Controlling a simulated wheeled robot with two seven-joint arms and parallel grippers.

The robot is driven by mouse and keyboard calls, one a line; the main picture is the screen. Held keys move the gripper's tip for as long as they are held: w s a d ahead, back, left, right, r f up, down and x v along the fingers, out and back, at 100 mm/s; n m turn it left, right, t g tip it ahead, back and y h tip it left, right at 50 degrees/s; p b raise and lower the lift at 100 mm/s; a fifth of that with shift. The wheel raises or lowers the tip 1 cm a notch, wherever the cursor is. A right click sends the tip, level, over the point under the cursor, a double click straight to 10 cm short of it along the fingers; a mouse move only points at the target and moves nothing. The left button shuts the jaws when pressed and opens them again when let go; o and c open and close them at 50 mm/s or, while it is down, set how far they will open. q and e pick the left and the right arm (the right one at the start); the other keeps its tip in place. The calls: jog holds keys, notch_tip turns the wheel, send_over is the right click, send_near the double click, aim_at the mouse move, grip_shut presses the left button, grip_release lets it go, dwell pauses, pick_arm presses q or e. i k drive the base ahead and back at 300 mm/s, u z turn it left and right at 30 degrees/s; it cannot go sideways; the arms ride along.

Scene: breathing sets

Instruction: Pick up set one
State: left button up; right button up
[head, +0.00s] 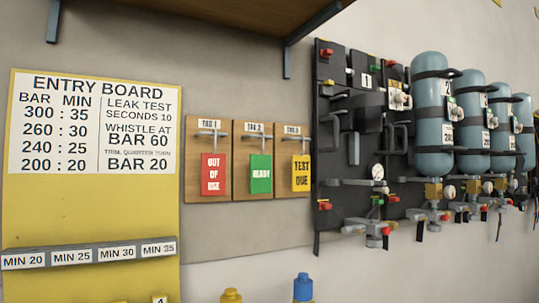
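A black wall unit marked 1 (366,81), which I take for set one, hangs to the right of the tags. It is a dark back plate with black straps and handles. No blue cylinder shows on it, unlike its neighbours. A round gauge (377,171) and a grey valve with a red knob (368,228) sit at its lower part. To its right is a blue cylinder (431,110) with a label that reads 2. Neither of my grippers is in view.
More blue cylinders (470,110) hang further right. Out of use (213,174), ready (260,174) and test due (300,174) tags hang left of set one. The yellow entry board (90,215) is at the left. A yellow top (231,296) and a blue top (303,288) show at the bottom edge. A shelf (200,15) juts out above.

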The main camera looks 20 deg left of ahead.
aim_at(345, 141)
jog(key=z, duration=1.2)
jog(key=i, duration=3.2)
jog(key=u, duration=3.35)
